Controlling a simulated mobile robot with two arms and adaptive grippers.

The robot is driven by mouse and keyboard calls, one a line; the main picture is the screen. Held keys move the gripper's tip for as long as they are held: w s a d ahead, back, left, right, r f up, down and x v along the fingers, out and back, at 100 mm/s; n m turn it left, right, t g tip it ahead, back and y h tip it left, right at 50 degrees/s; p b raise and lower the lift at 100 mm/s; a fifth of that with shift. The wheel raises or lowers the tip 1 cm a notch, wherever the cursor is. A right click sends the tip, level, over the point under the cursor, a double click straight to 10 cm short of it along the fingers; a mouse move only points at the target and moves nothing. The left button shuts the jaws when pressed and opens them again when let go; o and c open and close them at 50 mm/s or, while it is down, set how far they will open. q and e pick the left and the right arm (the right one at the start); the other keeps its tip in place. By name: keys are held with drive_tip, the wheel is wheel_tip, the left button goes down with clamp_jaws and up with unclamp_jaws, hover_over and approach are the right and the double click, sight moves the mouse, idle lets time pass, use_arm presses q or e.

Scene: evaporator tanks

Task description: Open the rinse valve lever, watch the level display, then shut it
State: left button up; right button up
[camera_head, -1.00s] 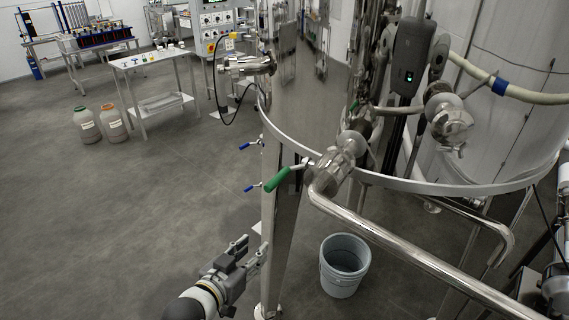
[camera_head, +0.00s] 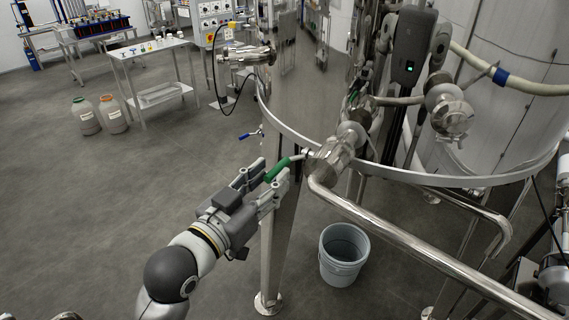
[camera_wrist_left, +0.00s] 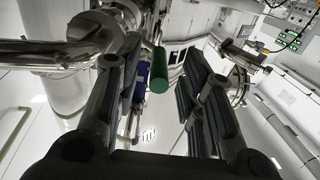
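The rinse valve lever (camera_head: 283,169) has a green grip and sticks out to the left from a steel valve (camera_head: 331,157) under the tank rim. My left gripper (camera_head: 268,177) is open at the lever's free end. In the left wrist view, the green lever (camera_wrist_left: 159,71) shows between the spread fingers (camera_wrist_left: 162,88), with no clear contact on either side. A dark grey box with a small green-lit display (camera_head: 411,66) is mounted upright by the tank; its reading is too small to make out.
A steel pipe (camera_head: 420,262) runs from the valve down to the right. A grey bucket (camera_head: 340,271) stands on the floor below. A tank leg (camera_head: 277,250) is close behind my left gripper. A blue-handled valve (camera_head: 249,135) is further back.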

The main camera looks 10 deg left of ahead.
sight(287, 162)
use_arm(q)
drive_tip(key=x, duration=0.1)
drive_tip(key=p+x, duration=0.1)
drive_tip(key=x, duration=0.2)
drive_tip(key=shift+r, duration=0.25)
drive_tip(key=shift+p+x, duration=0.45)
drive_tip(key=shift+x, duration=0.5)
drive_tip(key=shift+f, duration=0.2)
clamp_jaws()
